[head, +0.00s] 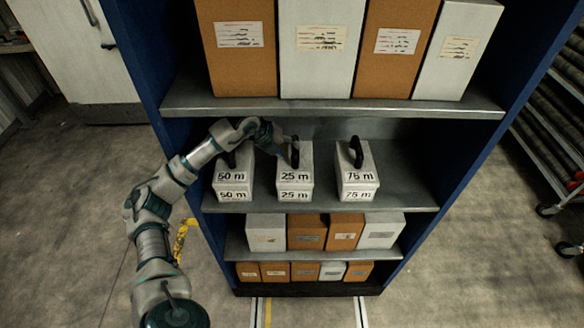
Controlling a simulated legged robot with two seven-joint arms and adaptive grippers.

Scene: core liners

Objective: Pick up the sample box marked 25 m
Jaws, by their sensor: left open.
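The sample box marked 25 m (295,178) is a light grey box with a black handle on top. It stands in the middle of three on the shelf at mid height. The box marked 50 m (233,181) is on its left and the box marked 75 m (357,177) on its right. My left gripper (287,148) is at the handle of the 25 m box, reaching in from the left above the 50 m box. Its jaws are open. Whether the fingers are around the handle or beside it I cannot tell. My right gripper is not in view.
The middle shelf (400,190) is bare to the right of the 75 m box. The upper shelf (330,107) with tall boxes hangs above the handles. Smaller boxes fill the lower shelves. Blue side walls (480,150) bound the rack. A wheeled rack (550,140) stands at the right.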

